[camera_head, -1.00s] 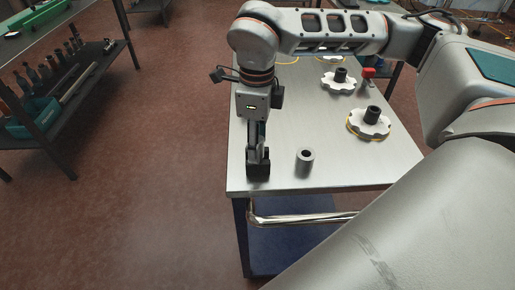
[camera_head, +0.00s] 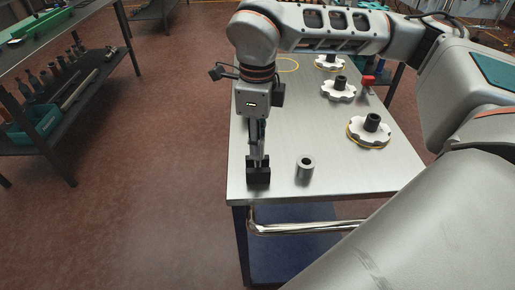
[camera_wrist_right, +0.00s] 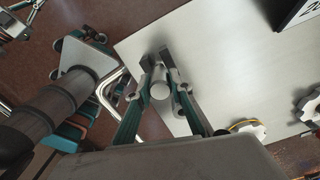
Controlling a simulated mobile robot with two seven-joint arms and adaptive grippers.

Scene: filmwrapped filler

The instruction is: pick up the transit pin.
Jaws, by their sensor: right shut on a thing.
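My right gripper (camera_head: 258,172) reaches straight down at the near left corner of the metal table (camera_head: 285,130), with its black fingertips low over the top. In the wrist view the two fingers of this gripper (camera_wrist_right: 163,70) are shut on a pale, round-ended piece, which I take as the transit pin (camera_wrist_right: 160,90). The fingers hide the pin in the head view, so I cannot tell whether it touches the table.
A grey hollow cylinder (camera_head: 305,168) stands close to the right of the gripper. White lobed wheels with dark hubs (camera_head: 369,131) and a red piece (camera_head: 367,80) are farther right. A dark shelf (camera_head: 60,100) stands at the left. The table's middle is bare.

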